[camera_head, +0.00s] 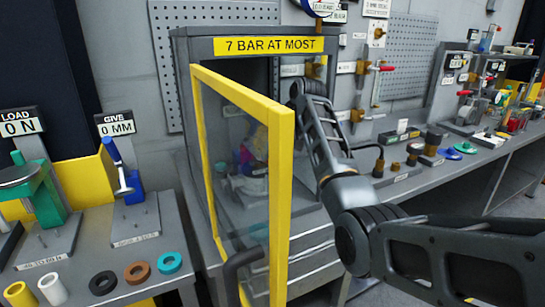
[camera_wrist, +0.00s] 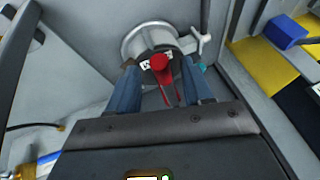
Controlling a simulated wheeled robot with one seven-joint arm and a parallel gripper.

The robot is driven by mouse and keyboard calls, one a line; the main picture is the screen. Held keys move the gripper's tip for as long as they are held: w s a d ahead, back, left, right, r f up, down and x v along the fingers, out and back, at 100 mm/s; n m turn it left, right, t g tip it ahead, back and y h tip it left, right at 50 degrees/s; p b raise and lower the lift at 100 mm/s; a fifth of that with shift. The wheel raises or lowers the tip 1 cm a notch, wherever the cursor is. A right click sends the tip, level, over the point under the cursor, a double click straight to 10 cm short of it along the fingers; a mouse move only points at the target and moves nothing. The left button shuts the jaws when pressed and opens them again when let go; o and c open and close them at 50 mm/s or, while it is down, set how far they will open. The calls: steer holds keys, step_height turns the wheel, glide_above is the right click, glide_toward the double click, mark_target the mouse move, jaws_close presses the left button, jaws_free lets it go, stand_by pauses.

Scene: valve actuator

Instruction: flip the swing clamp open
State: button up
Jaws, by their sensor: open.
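In the wrist view my gripper (camera_wrist: 160,67) is open, its two blue-grey fingers spread on either side of a red round-ended handle (camera_wrist: 159,62). The fingers appear apart from the handle, but I cannot tell the depth gap. Behind it is a round pale metal body (camera_wrist: 142,38) with a small white label. A light grey, knob-like arm (camera_wrist: 201,40) sticks out at its upper right. I cannot tell which of these parts is the swing clamp. In the head view, blurred red and blue shapes (camera_head: 248,158) show through the clear door; my gripper is not distinct there.
The grey cabinet (camera_head: 196,45) is marked "7 BAR AT MOST". Its yellow-framed door (camera_head: 279,200) stands open toward the camera, beside my arm. A left bench holds test stands and several rings (camera_head: 137,271). A right bench (camera_head: 430,172) carries tools and fittings.

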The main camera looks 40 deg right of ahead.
steer(key=shift+x, duration=1.15)
jaws_close()
